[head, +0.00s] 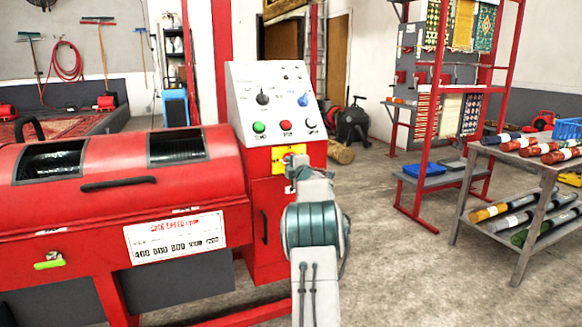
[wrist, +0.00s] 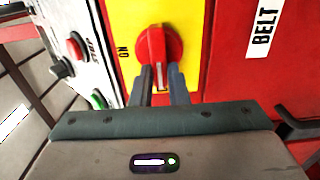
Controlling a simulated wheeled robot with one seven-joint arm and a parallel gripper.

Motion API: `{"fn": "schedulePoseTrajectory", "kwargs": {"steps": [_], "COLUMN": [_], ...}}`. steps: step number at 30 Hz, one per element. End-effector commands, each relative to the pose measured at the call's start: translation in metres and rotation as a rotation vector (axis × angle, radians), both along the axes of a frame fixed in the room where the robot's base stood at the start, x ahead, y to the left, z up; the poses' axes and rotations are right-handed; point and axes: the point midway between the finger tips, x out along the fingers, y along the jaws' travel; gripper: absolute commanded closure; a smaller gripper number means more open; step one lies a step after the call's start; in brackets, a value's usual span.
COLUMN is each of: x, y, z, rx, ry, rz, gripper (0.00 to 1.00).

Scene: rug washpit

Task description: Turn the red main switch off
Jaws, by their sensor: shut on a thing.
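The red main switch (wrist: 157,45) shows in the wrist view as a red rotary handle on a round red base, on a yellow plate (wrist: 120,18). The mark "ON" is on the plate to the left of the switch. My gripper (wrist: 160,80) has one finger on each side of the handle and is shut on it. In the head view the yellow plate (head: 283,153) sits on the red cabinet below the sloped control panel. There my gripper (head: 293,172) is in front of it, and the arm hides most of the switch.
A label "BELT" (wrist: 264,27) and a dark handle (wrist: 298,127) are on the red cabinet. A red drum machine (head: 110,190) stands left. A rack of rolled rugs (head: 530,190) stands right, with open floor between.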

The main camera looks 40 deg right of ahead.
Motion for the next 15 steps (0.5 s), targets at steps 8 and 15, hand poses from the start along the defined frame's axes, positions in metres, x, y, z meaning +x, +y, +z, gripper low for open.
{"fn": "schedulePoseTrajectory", "kwargs": {"steps": [8,15], "x": [0.0000,0.0000], "y": [0.0000,-0.0001], "z": [-0.0006,-0.0007], "rx": [-0.006,-0.005], "ry": [0.002,0.002], "rz": [0.000,0.000], "gripper": [1.00,0.64]}}
